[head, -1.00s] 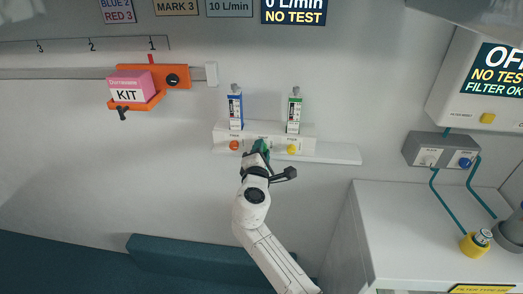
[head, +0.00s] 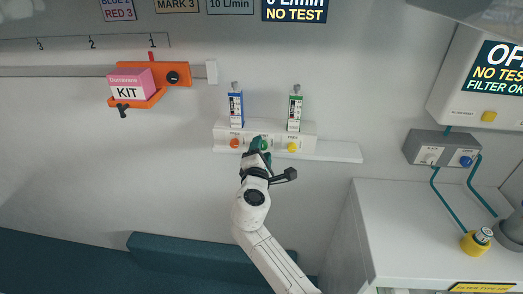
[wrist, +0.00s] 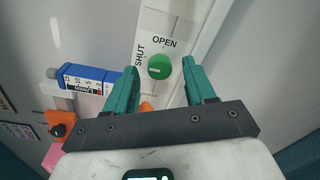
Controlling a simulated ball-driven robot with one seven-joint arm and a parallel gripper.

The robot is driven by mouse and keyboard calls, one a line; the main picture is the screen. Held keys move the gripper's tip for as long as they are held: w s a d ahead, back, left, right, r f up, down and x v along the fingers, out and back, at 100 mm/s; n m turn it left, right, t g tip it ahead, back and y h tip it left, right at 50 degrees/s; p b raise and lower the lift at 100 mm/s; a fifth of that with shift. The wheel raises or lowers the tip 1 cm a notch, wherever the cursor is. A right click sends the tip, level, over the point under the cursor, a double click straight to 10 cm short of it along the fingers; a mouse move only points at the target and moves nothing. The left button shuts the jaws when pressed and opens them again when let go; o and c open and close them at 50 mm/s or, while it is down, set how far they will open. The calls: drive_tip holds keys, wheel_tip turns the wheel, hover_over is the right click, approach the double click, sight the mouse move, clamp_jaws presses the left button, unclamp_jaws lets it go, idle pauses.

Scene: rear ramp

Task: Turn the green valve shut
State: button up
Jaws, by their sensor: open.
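The green valve (wrist: 159,66) is a round knob with a pale line across it, on a white panel marked OPEN and SHUT in the wrist view. In the head view the green valve (head: 265,145) shows just beside my gripper's tip, between an orange knob and a yellow knob. My gripper (wrist: 171,80) has teal fingers spread apart, one on each side of the valve in the picture. Whether they touch it cannot be told; gaps show on both sides. In the head view my gripper (head: 258,146) partly covers the panel.
The orange knob (head: 234,143) and yellow knob (head: 292,147) flank the valve. A blue cartridge (head: 236,109) and a green cartridge (head: 295,111) stand above. An orange holder (head: 176,75) carries a pink kit box (head: 130,84) at upper left. A white cabinet (head: 400,215) stands at right.

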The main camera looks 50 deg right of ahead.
drive_tip(key=b+v, duration=0.1)
drive_tip(key=v, duration=0.8)
drive_tip(key=shift+s+a, duration=0.3)
drive_tip(key=s+f+m+g+y, duration=0.5)
drive_tip(key=s+f+m, duration=0.3)
drive_tip(key=s+f, duration=0.45)
drive_tip(key=s+a+f+m+g+y, duration=0.2)
drive_tip(key=s+a+f+y, duration=0.2)
drive_tip(key=s, duration=0.4)
drive_tip(key=s+a+f+m+g+y, duration=0.2)
drive_tip(key=s+a+f+m+y, duration=0.1)
drive_tip(key=s, duration=0.5)
drive_tip(key=shift+a+f+g+y, duration=0.4)
drive_tip(key=shift+a+f+y, duration=0.45)
drive_tip(key=shift+a, duration=0.1)
drive_tip(key=shift+w, duration=0.1)
